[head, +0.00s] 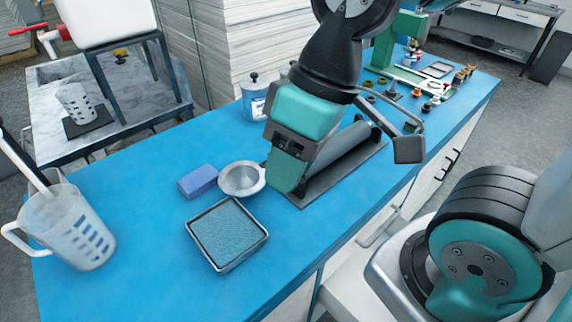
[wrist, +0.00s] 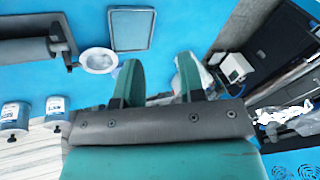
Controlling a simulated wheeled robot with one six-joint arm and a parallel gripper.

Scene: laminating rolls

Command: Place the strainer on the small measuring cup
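The strainer (head: 241,179), a shallow silver mesh bowl, lies on the blue bench; it also shows in the wrist view (wrist: 98,60), left of the fingers. My gripper (head: 287,178) is just right of the strainer in the head view. In the wrist view, its two green fingers (wrist: 160,68) are spread with nothing between them. A small clear measuring cup (head: 77,103) with dark markings stands on a dark pad on the marble-topped side table.
A blue sponge (head: 198,181) lies left of the strainer, and a square tray (head: 263,236) with a textured blue-grey inside lies in front. A roller unit (head: 343,152) is behind my gripper. A labelled blue-and-white canister (head: 247,99) stands farther back. The bench is clear between jug and tray.

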